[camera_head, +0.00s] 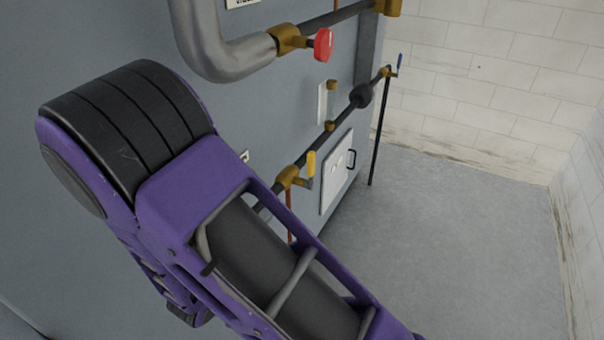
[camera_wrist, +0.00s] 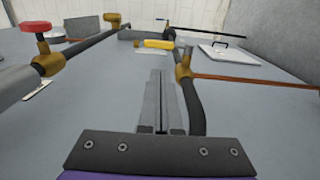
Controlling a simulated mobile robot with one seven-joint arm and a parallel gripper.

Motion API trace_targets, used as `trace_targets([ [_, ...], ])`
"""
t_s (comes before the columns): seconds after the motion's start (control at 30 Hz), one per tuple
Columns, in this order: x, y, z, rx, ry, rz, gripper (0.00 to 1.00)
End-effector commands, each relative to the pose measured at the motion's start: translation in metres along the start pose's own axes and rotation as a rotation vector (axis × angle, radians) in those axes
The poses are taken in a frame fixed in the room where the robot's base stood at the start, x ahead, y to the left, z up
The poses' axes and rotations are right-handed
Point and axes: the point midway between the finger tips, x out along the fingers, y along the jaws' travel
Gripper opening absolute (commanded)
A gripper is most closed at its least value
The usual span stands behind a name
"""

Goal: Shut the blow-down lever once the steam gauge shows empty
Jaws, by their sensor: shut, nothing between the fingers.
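A yellow-handled lever (camera_head: 311,163) sits on a brass valve (camera_head: 287,178) on the pipe along the grey machine; its handle points upward in the head view. The yellow handle (camera_wrist: 158,44) lies ahead of my gripper (camera_wrist: 161,75) in the wrist view, with a gap between. My gripper is shut and empty; it is not visible in the head view. A blue-handled lever (camera_head: 400,61) is on a farther brass valve. Neither lever has a readable label, so I cannot tell which is the blow-down lever. No gauge reading can be made out.
A red knob (camera_head: 323,44) is on the upper pipe, and it also shows at left in the wrist view (camera_wrist: 35,27). A white hatch (camera_head: 337,170) with a black handle is beyond the yellow lever. The floor (camera_head: 460,250) to the right is clear up to the brick wall.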

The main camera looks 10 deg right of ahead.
Motion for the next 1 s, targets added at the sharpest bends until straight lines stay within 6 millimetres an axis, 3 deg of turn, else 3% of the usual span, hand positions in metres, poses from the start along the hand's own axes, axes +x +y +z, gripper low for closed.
trace_targets([
  [0.27, 0.018, 0.0, 0.001, 0.002, -0.005, -0.001, 0.0],
  [0.7, 0.108, 0.0, 0.002, 0.003, -0.006, 0.0, 0.0],
  [1.0, 0.139, 0.0, 0.001, 0.002, -0.004, 0.0, 0.0],
])
